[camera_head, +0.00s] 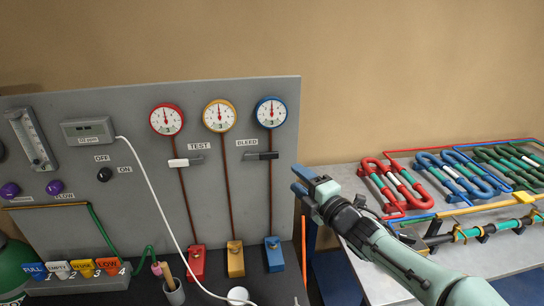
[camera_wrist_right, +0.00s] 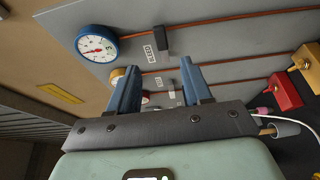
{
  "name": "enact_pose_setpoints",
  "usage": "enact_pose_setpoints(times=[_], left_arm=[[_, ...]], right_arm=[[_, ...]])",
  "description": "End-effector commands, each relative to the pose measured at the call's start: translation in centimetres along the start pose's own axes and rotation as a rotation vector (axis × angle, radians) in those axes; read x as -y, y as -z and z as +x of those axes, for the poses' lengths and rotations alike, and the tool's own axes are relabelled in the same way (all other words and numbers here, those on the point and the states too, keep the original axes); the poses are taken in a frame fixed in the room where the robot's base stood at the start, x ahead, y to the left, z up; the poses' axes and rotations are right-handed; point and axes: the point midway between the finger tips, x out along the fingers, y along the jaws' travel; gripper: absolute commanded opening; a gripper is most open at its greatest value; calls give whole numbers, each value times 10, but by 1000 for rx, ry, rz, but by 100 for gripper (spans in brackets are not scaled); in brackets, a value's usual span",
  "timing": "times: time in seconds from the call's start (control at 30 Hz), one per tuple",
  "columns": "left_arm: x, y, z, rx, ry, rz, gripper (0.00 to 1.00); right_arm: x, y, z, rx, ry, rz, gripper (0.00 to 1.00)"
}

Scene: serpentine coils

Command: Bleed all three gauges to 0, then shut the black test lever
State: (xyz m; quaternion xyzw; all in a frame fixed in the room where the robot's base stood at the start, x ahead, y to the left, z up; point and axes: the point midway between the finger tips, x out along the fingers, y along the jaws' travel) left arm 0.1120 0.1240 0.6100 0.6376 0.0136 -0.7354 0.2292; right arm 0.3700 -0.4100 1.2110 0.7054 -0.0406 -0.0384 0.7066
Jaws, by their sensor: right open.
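Three dial gauges, red-rimmed (camera_head: 166,119), yellow-rimmed (camera_head: 219,115) and blue-rimmed (camera_head: 270,112), sit on the grey panel (camera_head: 140,220). All three needles point roughly upward; exact readings are too small to tell. A black lever (camera_head: 268,155) lies level under the BLEED label, and a white lever (camera_head: 182,162) lies level near the TEST label. My right gripper (camera_head: 303,181) is open and empty, just right of the panel's edge, below and right of the black lever. The right wrist view shows its parted fingers (camera_wrist_right: 160,82), with the blue gauge (camera_wrist_right: 97,44) and black lever (camera_wrist_right: 163,40) beyond. My left gripper is not in view.
Red (camera_head: 196,264), yellow (camera_head: 235,260) and blue (camera_head: 274,256) blocks stand below the gauge pipes. A white cable (camera_head: 165,210) hangs down the panel. A cup with tools (camera_head: 173,290) stands in front. A table with coloured coils (camera_head: 395,190) is at the right.

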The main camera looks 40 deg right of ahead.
Motion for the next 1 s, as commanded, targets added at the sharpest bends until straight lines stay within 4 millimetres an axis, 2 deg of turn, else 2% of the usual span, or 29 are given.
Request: enact_pose_setpoints(times=[0.3, 0.5, 0.7, 0.97, 1.0], left_arm=[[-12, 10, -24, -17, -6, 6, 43], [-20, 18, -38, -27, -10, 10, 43], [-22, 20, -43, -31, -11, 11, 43], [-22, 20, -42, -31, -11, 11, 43], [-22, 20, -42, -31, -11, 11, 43]], right_arm=[[-3, 1, 70, -2, 1, 4, 49], [-3, 0, 101, -1, -1, 4, 49], [-1, 1, 114, -1, 0, 2, 49], [0, 1, 114, -1, 0, 2, 49], [0, 1, 114, -1, 0, 2, 42]])
